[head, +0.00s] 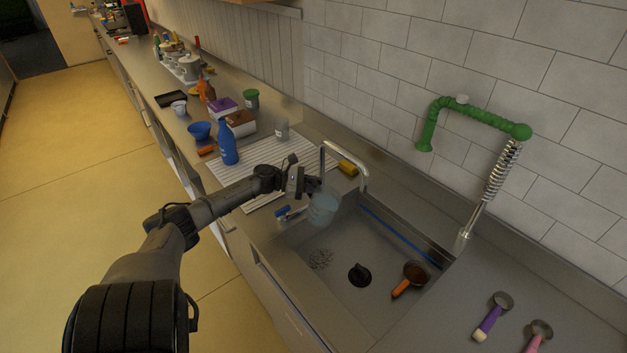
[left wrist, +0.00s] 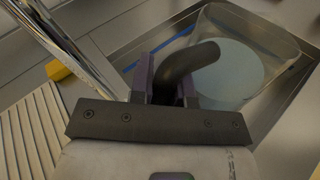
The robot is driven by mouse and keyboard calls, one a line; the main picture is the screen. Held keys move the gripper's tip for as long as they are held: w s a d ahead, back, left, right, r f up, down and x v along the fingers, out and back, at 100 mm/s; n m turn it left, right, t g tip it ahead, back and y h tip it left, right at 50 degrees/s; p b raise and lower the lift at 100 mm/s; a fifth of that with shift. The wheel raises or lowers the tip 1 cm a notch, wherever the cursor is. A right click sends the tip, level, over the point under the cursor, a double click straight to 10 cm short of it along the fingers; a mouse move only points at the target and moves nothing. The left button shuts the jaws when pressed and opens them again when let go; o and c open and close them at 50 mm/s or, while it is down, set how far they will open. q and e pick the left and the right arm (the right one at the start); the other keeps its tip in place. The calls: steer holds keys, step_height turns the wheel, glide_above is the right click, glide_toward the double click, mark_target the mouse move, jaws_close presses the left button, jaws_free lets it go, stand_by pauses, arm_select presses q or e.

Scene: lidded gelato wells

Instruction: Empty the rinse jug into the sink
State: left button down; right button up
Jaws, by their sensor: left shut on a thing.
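The clear rinse jug (head: 323,208) hangs over the left end of the sink (head: 335,292), near the chrome tap. My left gripper (head: 302,190) is shut on its dark handle. In the left wrist view, the purple-sided fingers (left wrist: 168,88) close around the curved handle of the jug (left wrist: 283,45). A pale blue disc, like liquid, shows inside the clear walls. I cannot tell exactly how far the jug is tilted. My right gripper is not in view.
A chrome tap (head: 352,165) arches beside the jug, with a yellow sponge (head: 348,167) behind. The sink holds a dark drain piece (head: 360,275) and an orange-handled scoop (head: 409,277). A blue bottle (head: 228,145) stands on the ribbed drainboard (head: 255,160). A spring hose (head: 500,170) rises at right.

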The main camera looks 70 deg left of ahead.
mark_target(322, 187)
arm_select(q)
steer(key=d+r+m+p, duration=0.1)
steer(key=p, duration=0.2)
steer(key=d+r+m+g+y+p, duration=0.1)
steer(key=r+p, duration=0.1)
steer(key=p, duration=0.1)
steer(key=w+d+r+m+g+y+p, duration=0.1)
steer(key=d+p, duration=0.1)
steer(key=p, duration=0.2)
steer(key=shift+r, duration=0.25)
steer(key=shift+f+b, duration=0.3)
steer(key=shift+f, duration=0.05)
steer(key=shift+d+r+m+p, duration=0.1)
steer(key=shift+r+m+p, duration=0.1)
steer(key=shift+m+p, duration=0.25)
steer(key=d+y+p, duration=0.1)
steer(key=m+g+y+p, duration=0.1)
steer(key=p, duration=0.1)
steer(key=shift+w+d+r+m, duration=0.15)
steer(key=shift+w+d+m, duration=0.1)
steer(key=shift+d, duration=0.15)
steer(key=shift+s, duration=0.1)
